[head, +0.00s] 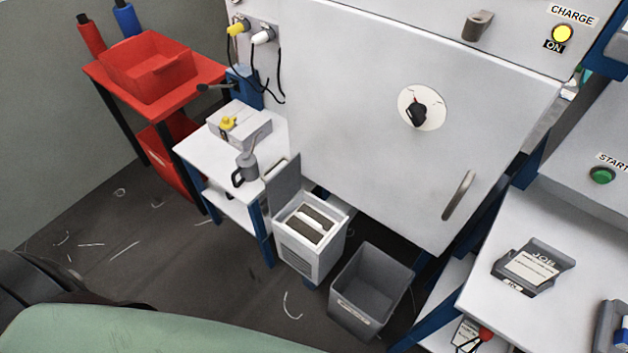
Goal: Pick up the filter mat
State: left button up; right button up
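A white open-topped box (300,262) with a slatted front stands on the floor below the large machine panel. Inside it sits a grey-brown flat piece (304,228) with a white bar across it. This looks like the filter mat in its housing, but it is too small to be sure. A grey raised flap (284,186) stands upright at the box's back left. Neither of my grippers is in view.
An open grey bin (346,318) stands right of the white box. A small white table (196,153) with a mug (247,165) is at its left. A red trolley (97,72) stands further left. A white worktop (495,242) is at right. Light fibres lie on the dark floor.

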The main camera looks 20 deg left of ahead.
aim_at(309, 224)
jog(key=i+j+z, duration=0.1)
jog(key=j+z, duration=0.35)
jog(key=j, duration=0.15)
jog(key=j+z, duration=0.5)
jog(key=j, duration=0.5)
jog(key=k+j+z, duration=0.1)
jog(key=j, duration=0.35)
jog(key=k+j, duration=0.1)
jog(key=j, duration=0.85)
jog(key=k, duration=0.55)
jog(key=z, duration=0.05)
